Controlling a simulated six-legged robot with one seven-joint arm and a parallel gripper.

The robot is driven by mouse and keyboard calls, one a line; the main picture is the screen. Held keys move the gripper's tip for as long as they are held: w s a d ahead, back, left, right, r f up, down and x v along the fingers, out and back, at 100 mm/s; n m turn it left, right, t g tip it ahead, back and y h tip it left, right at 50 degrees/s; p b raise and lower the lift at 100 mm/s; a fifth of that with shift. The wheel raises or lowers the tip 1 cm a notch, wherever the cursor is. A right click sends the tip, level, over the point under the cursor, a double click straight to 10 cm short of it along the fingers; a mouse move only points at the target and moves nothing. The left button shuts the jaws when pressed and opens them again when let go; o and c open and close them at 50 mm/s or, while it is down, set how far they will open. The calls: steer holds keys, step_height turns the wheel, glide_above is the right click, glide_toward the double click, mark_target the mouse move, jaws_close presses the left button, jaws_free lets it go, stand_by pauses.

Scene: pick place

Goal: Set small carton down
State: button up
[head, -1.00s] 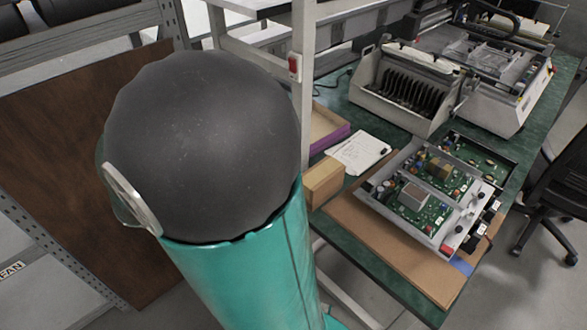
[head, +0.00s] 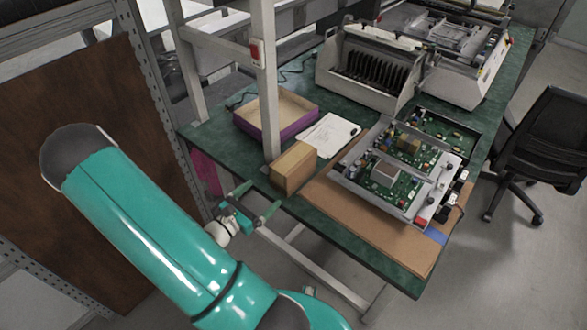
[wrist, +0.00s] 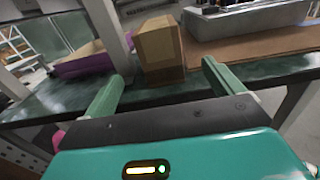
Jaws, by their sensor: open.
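The small carton (head: 293,169) is a brown box standing on the green worktable near its front edge, beside the grey post. It also shows in the wrist view (wrist: 160,48), upright on the table beyond the fingers. My gripper (head: 255,203) is open and empty, just off the table's front edge and apart from the carton. In the wrist view its two green fingers (wrist: 160,86) are spread wide, with the carton between and beyond them.
The green worktable (head: 216,127) holds a purple-sided tray (head: 277,116), white papers (head: 327,135), a circuit-board unit (head: 400,165) on a brown board (head: 405,245), and grey machines behind. A grey post (head: 267,90) rises close to the carton. A black chair (head: 540,145) stands right.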

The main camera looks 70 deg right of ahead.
mark_target(278, 180)
steer(key=x, duration=0.8)
steer(key=shift+s+d, duration=0.15)
steer(key=shift+d, duration=0.05)
steer(key=x, duration=0.5)
steer(key=shift+f, duration=0.2)
steer(key=shift+c, duration=0.4)
steer(key=c, duration=1.4)
steer(key=shift+r, duration=0.15)
